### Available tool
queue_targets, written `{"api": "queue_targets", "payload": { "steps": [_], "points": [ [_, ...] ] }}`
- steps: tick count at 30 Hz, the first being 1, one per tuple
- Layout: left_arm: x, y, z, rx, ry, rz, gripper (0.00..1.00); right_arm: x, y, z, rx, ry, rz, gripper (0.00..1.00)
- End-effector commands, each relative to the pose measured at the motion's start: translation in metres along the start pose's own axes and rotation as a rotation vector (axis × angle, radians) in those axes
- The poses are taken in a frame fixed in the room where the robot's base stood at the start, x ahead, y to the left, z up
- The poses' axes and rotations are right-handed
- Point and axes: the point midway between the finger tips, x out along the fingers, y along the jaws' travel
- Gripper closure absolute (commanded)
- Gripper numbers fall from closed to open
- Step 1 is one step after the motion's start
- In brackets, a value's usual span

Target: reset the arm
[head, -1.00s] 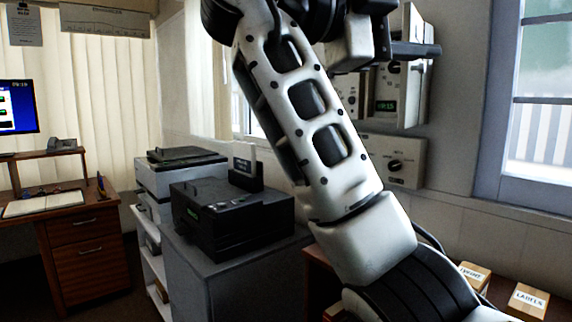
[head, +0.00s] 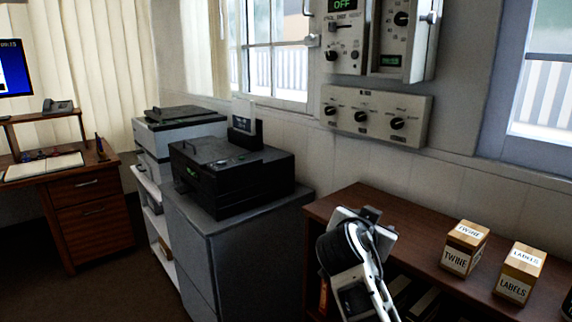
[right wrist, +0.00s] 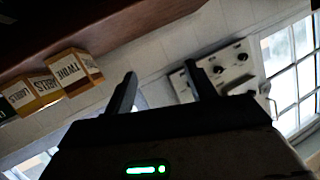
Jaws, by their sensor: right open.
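A grey wall unit (head: 344,38) is at the top of the head view, with a green display reading OFF and a few controls. A second unit (head: 405,40) beside it has knobs, a small green display and a light handle (head: 432,17) at its right side. A lower panel (head: 376,115) with three black knobs hangs beneath; a knobbed panel also shows in the right wrist view (right wrist: 225,70). My right gripper (right wrist: 156,70) is open and empty, its fingers apart in front of the wall. My left gripper is not in view.
A brown shelf (head: 345,198) stands below the panels, with TWINE (head: 464,248) and LABELS (head: 520,273) boxes on it. One of my arms (head: 355,265) is in front of the shelf. A black printer-like machine (head: 230,175) sits on a grey cabinet at left.

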Motion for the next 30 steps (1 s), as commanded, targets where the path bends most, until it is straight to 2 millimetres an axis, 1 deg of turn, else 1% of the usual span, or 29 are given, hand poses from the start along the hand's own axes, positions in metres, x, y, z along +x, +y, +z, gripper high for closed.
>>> {"api": "queue_targets", "payload": {
  "steps": [1, 2, 3, 4, 5, 6, 7, 9, 11, 12, 14, 15, 18, 21, 22, 25, 27, 30],
  "points": [
    [0.0, 0.0, 0.0, 0.0, -0.001, 0.0, 0.64, 0.005, 0.015, 0.038, -0.068, -0.055, -0.034, 0.44],
    [0.0, 0.0, 0.0, 0.0, 0.0, 0.0, 0.64, 0.005, 0.021, 0.056, -0.104, -0.082, -0.06, 0.44],
    [0.0, 0.0, 0.0, 0.0, 0.0, 0.0, 0.64, 0.005, 0.031, 0.081, -0.152, -0.119, -0.095, 0.44],
    [0.0, 0.0, 0.0, 0.0, 0.0, 0.0, 0.64, 0.004, 0.039, 0.1, -0.186, -0.145, -0.123, 0.44],
    [0.0, 0.0, 0.0, 0.0, 0.0, 0.0, 0.64, 0.001, 0.047, 0.118, -0.219, -0.169, -0.151, 0.44],
    [0.0, 0.0, 0.0, 0.0, 0.0, 0.001, 0.64, -0.004, 0.058, 0.141, -0.26, -0.201, -0.191, 0.44],
    [0.0, 0.0, 0.0, 0.0, 0.0, 0.001, 0.64, -0.008, 0.067, 0.159, -0.29, -0.223, -0.221, 0.44],
    [0.0, 0.0, -0.001, 0.0, 0.002, 0.001, 0.64, -0.023, 0.089, 0.197, -0.353, -0.271, -0.292, 0.44],
    [0.001, 0.0, -0.002, 0.0, 0.003, 0.0, 0.64, -0.039, 0.107, 0.225, -0.398, -0.306, -0.354, 0.44],
    [0.001, 0.0, -0.002, 0.0, 0.004, 0.0, 0.64, -0.051, 0.119, 0.242, -0.425, -0.325, -0.394, 0.44],
    [0.001, 0.0, -0.003, 0.0, 0.006, 0.0, 0.64, -0.072, 0.138, 0.265, -0.459, -0.351, -0.452, 0.44],
    [0.001, 0.0, -0.004, 0.0, 0.008, 0.0, 0.64, -0.086, 0.15, 0.278, -0.478, -0.365, -0.49, 0.44],
    [0.002, 0.0, -0.005, -0.002, 0.011, 0.0, 0.64, -0.12, 0.176, 0.3, -0.512, -0.386, -0.57, 0.44],
    [0.002, 0.001, -0.006, -0.005, 0.013, -0.001, 0.64, -0.148, 0.195, 0.312, -0.53, -0.396, -0.626, 0.44],
    [0.002, 0.001, -0.007, -0.006, 0.014, -0.001, 0.64, -0.154, 0.199, 0.314, -0.534, -0.396, -0.638, 0.44],
    [0.002, 0.001, -0.007, -0.008, 0.015, -0.001, 0.64, -0.169, 0.208, 0.317, -0.54, -0.398, -0.665, 0.44],
    [0.002, 0.001, -0.007, -0.009, 0.016, -0.001, 0.64, -0.174, 0.211, 0.318, -0.542, -0.396, -0.675, 0.44],
    [0.002, 0.001, -0.007, -0.008, 0.016, -0.001, 0.64, -0.176, 0.212, 0.318, -0.542, -0.396, -0.678, 0.44]
  ]
}}
